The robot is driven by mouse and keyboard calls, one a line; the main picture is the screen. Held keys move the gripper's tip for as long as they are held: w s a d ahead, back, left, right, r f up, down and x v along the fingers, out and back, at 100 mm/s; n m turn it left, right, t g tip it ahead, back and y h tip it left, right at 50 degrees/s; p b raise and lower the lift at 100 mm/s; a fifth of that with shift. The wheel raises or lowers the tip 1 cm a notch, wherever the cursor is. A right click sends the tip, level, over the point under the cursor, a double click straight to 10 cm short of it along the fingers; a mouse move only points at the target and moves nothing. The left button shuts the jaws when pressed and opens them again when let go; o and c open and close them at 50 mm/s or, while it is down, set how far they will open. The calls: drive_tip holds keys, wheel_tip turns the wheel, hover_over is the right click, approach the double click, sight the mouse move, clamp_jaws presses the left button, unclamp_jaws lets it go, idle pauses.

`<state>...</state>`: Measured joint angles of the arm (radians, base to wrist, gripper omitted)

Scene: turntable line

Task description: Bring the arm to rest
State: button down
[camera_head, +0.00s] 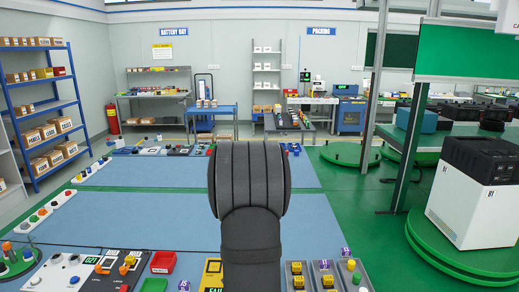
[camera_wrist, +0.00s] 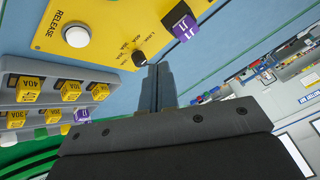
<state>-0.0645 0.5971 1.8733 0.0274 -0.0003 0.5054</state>
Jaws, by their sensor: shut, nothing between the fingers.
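My gripper (camera_wrist: 158,70) shows in the wrist view with its two dark fingers together and nothing between them. Its tips appear in front of the edge of a yellow panel (camera_wrist: 110,28) and blue surface; I cannot tell how far apart they are. In the head view, my dark grey arm stands upright in the middle and the gripper is not visible there.
A grey fuse holder (camera_wrist: 40,95) has several yellow fuses. Blue mats (camera_head: 130,219) lie mostly clear. A white-and-black machine (camera_head: 468,205) stands at right.

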drive_tip(key=w+d+f+n+g, duration=0.1)
drive_tip(key=w, duration=0.1)
drive_tip(key=w+d+f+n+g, duration=0.1)
drive_tip(key=w+d+f+n, duration=0.1)
drive_tip(key=w+d+f+n+g, duration=0.1)
drive_tip(key=w+d+f+n, duration=0.1)
drive_tip(key=shift+w+h, duration=0.3)
drive_tip(key=shift+w+f, duration=0.1)
drive_tip(key=shift+f, duration=0.25)
